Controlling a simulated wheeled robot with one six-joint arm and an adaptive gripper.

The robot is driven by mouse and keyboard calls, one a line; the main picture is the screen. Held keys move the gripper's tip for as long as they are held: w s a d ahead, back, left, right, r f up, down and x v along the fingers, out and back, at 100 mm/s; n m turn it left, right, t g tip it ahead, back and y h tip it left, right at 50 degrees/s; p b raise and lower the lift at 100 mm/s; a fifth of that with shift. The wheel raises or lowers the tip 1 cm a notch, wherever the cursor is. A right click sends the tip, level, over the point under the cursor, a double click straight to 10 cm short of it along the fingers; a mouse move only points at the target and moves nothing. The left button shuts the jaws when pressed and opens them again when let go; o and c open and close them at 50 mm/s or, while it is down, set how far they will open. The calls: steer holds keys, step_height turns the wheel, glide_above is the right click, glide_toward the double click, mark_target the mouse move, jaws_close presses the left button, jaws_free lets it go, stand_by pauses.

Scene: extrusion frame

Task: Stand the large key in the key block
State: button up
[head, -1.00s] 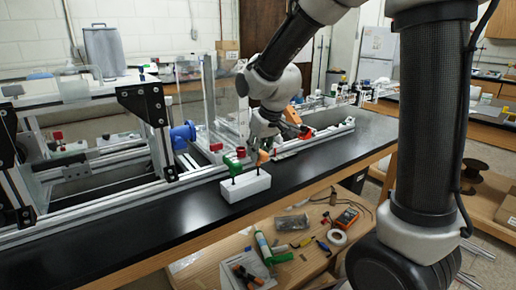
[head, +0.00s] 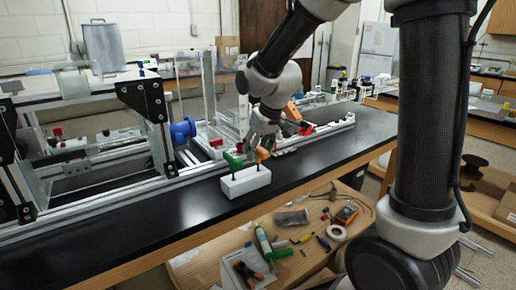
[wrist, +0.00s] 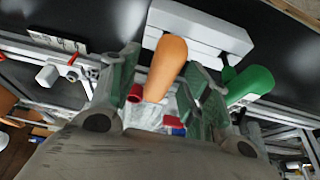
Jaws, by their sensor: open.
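The white key block (head: 245,182) lies on the black bench top near its front edge. Two T-handled keys stand at it, one green (head: 232,160) on the left and one orange (head: 262,154) on the right, with dark shafts at the block's top. I cannot tell which is the large key. My gripper (head: 262,143) is open just above and behind the orange handle. In the wrist view, the orange handle (wrist: 168,62) shows between the spread fingers (wrist: 160,80); contact cannot be told. The green handle (wrist: 247,85) is outside, to the right. The block (wrist: 200,30) shows beyond them.
An aluminium extrusion frame (head: 100,198) with black brackets runs behind the block. A blue flanged part (head: 183,130) and clear panels stand close by. A lower wooden shelf (head: 215,262) holds several tools. The bench left of the block is clear.

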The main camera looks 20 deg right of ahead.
steer(key=v, duration=1.2)
steer(key=s+d+m, duration=0.1)
steer(key=s+d, duration=0.5)
steer(key=s, duration=0.5)
steer(key=s+d+f+m+h, duration=0.1)
steer(key=s+d+m, duration=0.1)
steer(key=s+d, duration=0.5)
steer(key=shift+s+d+f+m, duration=0.25)
steer(key=shift+s+f+m, duration=0.05)
steer(key=shift+s, duration=1.7)
